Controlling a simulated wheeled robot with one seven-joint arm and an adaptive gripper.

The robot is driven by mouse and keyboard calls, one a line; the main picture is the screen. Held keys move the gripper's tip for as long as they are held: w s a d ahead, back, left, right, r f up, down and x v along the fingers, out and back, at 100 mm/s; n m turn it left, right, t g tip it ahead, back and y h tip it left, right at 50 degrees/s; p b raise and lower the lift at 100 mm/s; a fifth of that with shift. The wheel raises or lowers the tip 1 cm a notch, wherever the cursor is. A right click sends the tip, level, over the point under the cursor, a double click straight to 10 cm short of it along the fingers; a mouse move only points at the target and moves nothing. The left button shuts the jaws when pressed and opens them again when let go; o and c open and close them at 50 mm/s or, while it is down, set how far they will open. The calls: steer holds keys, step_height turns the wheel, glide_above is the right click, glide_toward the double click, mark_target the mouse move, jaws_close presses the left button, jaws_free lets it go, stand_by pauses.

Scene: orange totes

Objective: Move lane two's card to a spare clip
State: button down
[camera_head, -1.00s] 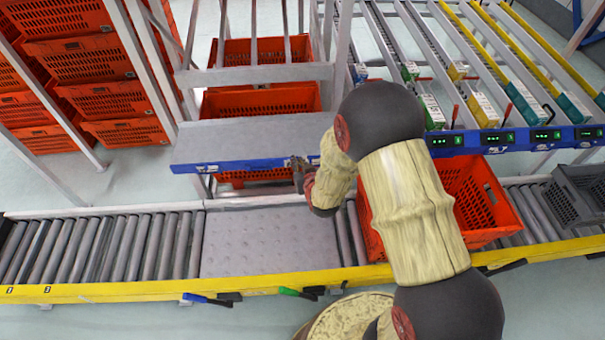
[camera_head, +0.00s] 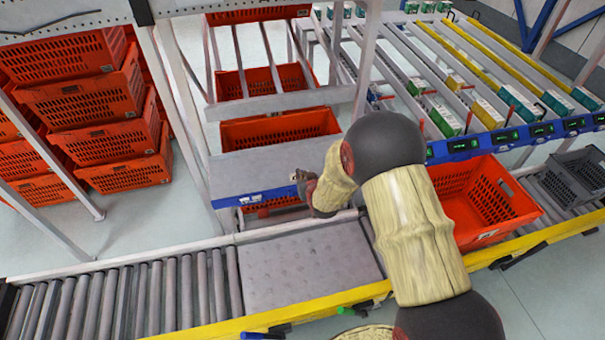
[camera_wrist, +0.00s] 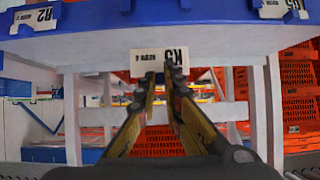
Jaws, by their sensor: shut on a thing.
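My gripper (camera_wrist: 162,82) is shut on a white card (camera_wrist: 158,61) with dark print that seems to read K5. The card is held at the fingertips, just below the blue shelf edge in the wrist view; I cannot tell whether it touches the edge. Another card (camera_wrist: 35,20) sits in a clip on that edge at the upper left, and a clip with a pale card (camera_wrist: 279,9) is at the upper right. In the head view my gripper (camera_head: 299,181) is at the blue front edge (camera_head: 262,198) of the grey shelf. The held card cannot be made out there.
A roller conveyor (camera_head: 110,304) with a yellow front rail runs below the shelf. An orange tote (camera_head: 480,234) and a grey crate (camera_head: 578,178) stand on it. Flow lanes with boxes (camera_head: 447,121) are at the right. Orange totes (camera_head: 85,92) are stacked at the left.

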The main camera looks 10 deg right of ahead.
steer(key=shift+d+f+b, duration=0.15)
steer(key=shift+f+b, duration=1.4)
steer(key=shift+f, duration=0.9)
steer(key=shift+f+b, duration=1.55)
steer(key=shift+b, duration=0.2)
steer(key=c, duration=1.8)
jaws_free()
steer(key=shift+c, duration=0.2)
steer(key=v, duration=1.2)
